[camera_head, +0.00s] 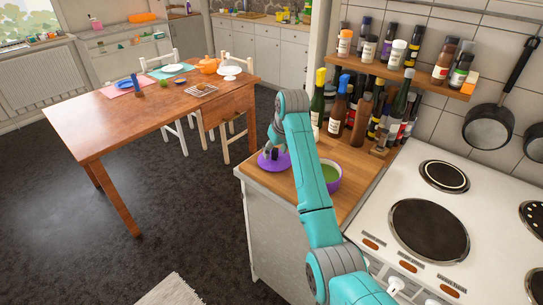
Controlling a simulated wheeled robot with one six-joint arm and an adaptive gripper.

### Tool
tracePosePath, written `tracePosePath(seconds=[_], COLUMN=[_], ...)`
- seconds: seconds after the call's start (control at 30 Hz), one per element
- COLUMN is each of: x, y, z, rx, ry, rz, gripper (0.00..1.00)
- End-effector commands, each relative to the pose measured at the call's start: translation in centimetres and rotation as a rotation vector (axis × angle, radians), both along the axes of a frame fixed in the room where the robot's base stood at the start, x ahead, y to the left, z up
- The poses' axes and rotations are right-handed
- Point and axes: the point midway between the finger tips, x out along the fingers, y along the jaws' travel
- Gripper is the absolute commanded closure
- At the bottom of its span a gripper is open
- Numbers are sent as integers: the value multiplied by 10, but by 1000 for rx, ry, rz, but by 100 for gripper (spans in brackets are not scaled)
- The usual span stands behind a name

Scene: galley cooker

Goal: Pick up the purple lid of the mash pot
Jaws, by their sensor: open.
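The purple lid (264,163) lies on the wooden counter (359,182) near its left edge, partly covered by my gripper. My gripper (273,155) is open, just over the lid with its fingers pointing down. Whether its fingers touch the lid or its knob cannot be told from this view. The purple pot (334,186) stands uncovered on the counter to the right of the lid, with green contents (329,173) inside. My arm passes in front of the pot's left side.
Several bottles (338,104) crowd the back of the counter under a spice shelf (407,72). The white cooker (425,255) with dark hotplates is at the right. A wooden dining table (120,120) stands at the left, with dark open floor (70,225) before it.

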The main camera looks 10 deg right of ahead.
Motion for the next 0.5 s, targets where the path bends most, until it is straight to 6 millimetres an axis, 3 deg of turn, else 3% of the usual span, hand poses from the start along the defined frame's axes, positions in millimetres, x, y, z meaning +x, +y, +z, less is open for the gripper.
tracePosePath(seconds=[0.23,0.47,0.5], x=[-1,-1,-1], y=[0,0,0], z=[-4,-3,-3], rx=[0,0,0], ry=[-1,-1,-1], rz=[0,0,0], gripper=[44,99,100])
